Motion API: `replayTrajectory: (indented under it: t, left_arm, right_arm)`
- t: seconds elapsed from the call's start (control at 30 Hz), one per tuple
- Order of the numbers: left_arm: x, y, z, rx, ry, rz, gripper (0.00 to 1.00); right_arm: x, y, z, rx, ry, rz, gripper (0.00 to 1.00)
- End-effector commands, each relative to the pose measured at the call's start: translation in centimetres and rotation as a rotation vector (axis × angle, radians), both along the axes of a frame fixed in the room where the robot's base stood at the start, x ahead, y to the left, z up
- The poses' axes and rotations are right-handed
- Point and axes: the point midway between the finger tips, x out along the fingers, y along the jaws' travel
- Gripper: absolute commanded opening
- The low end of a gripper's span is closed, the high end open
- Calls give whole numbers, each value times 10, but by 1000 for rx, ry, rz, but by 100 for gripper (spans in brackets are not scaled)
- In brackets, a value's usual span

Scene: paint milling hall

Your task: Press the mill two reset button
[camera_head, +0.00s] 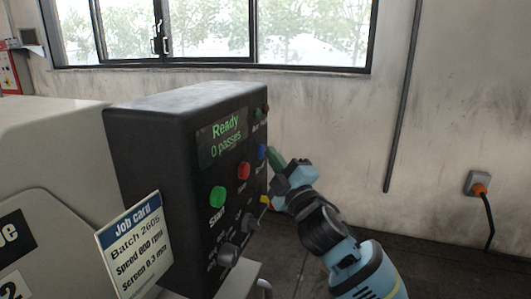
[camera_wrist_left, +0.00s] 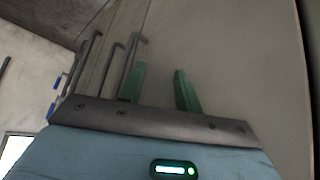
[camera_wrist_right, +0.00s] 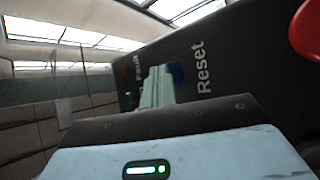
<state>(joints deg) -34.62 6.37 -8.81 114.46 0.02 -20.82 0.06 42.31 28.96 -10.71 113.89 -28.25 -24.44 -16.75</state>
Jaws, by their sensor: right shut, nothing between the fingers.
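The black control box (camera_head: 150,150) has a screen (camera_head: 222,140) reading "Ready" and "0 passes". Its blue button (camera_head: 262,152) is on the right part of the panel. In the right wrist view the blue button (camera_wrist_right: 176,74) is beside the word "Reset", partly hidden by my fingers. My right gripper (camera_head: 271,154) is shut and empty, its green tips right at the blue button; I cannot tell whether they touch it. The fingers also show in the right wrist view (camera_wrist_right: 157,75). My left gripper (camera_wrist_left: 158,72) is open and empty, in front of a plain pale surface.
A red button (camera_head: 243,171), a green Start button (camera_head: 218,196) and dark knobs (camera_head: 228,254) share the panel. A job card (camera_head: 135,245) stands in front. A pale machine (camera_head: 50,140) is at left. In the left wrist view, hooked rods (camera_wrist_left: 127,60) are near the left fingers.

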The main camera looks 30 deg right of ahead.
Motion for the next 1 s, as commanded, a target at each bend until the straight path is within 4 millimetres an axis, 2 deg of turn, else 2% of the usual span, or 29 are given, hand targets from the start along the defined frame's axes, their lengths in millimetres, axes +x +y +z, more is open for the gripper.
replayTrajectory:
  t: [1.0]
  left_arm:
    - [8, 0, 8, 0, -18, 0, 33]
  right_arm:
    - [-21, -17, 0, 0, -1, 0, 0]
